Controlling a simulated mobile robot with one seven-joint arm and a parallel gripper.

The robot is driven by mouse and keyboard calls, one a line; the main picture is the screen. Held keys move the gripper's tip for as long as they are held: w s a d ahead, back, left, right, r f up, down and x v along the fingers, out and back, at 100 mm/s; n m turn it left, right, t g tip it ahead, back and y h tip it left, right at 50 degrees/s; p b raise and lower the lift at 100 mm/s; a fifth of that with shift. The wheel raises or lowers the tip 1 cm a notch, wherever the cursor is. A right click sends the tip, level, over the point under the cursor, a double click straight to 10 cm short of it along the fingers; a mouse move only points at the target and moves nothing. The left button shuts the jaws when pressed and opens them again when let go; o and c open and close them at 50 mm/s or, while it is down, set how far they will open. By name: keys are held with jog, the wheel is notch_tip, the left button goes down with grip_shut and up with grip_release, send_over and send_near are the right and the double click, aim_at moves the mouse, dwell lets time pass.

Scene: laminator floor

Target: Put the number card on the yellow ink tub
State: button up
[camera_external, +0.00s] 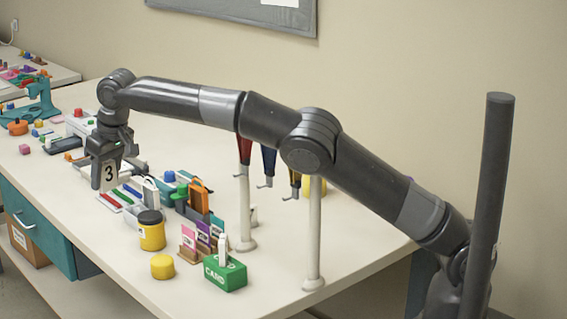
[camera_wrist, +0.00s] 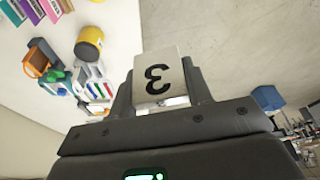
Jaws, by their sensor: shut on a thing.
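A white number card (camera_external: 109,175) with a black 3 is between the fingers of my gripper (camera_external: 106,164). In the wrist view the card (camera_wrist: 158,75) appears upside down, and my gripper (camera_wrist: 160,98) is shut on it. The card hangs in the air near the table's front edge, left of the yellow ink tub (camera_external: 152,236). The tub stands upright on the table with a dark top; it also shows in the wrist view (camera_wrist: 88,48). Card and tub are apart.
A low yellow round piece (camera_external: 162,267) lies in front of the tub. A green card box (camera_external: 225,274) and a wooden holder with pink and purple cards (camera_external: 190,240) stand to the right. Coloured sticks (camera_external: 122,195) lie between card and tub. White posts (camera_external: 314,240) rise behind.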

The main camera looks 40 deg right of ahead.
jog(key=s+a+f, duration=0.2)
jog(key=a+f, duration=0.1)
jog(key=a, duration=0.1)
jog(key=m+h, duration=0.1)
jog(key=m, duration=0.2)
send_near(146, 212)
jog(key=shift+w+a+f, duration=0.1)
jog(key=shift+w+f, duration=0.3)
jog(key=shift+w, duration=0.25)
jog(key=shift+f, duration=2.4)
jog(key=shift+f, duration=0.1)
jog(key=o, duration=1)
